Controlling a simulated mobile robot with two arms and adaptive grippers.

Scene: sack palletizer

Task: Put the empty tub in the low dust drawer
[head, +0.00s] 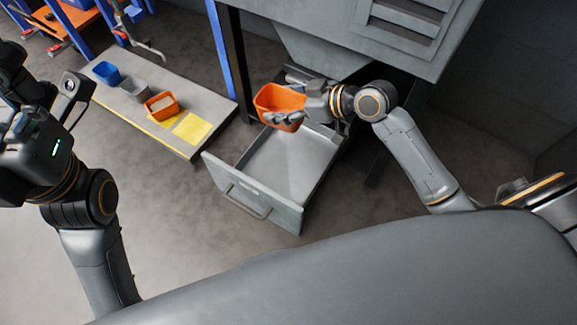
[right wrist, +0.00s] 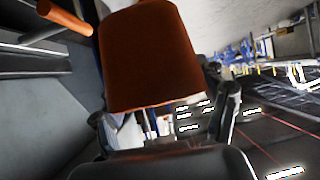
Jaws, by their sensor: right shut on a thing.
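An orange tub (head: 279,96), with no contents visible in it, is held in the air over the open low drawer. My right gripper (head: 283,117) is shut on it, with grey fingers against its wall. In the right wrist view the tub (right wrist: 145,55) fills the upper middle, between the fingers. The drawer (head: 240,200) is pulled out from under a grey machine. Its light floor is bare where it shows; the back part is hidden by the tub and my right arm. My left gripper (head: 12,65) is at the left edge, partly cut off; its jaws are unclear.
A low grey platform (head: 130,98) left of the drawer holds a blue tub (head: 106,73), a grey tub (head: 134,88), an orange tub with pale contents (head: 161,106) and a yellow patch (head: 192,128). The machine housing (head: 330,45) overhangs the drawer's back. Floor in front is clear.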

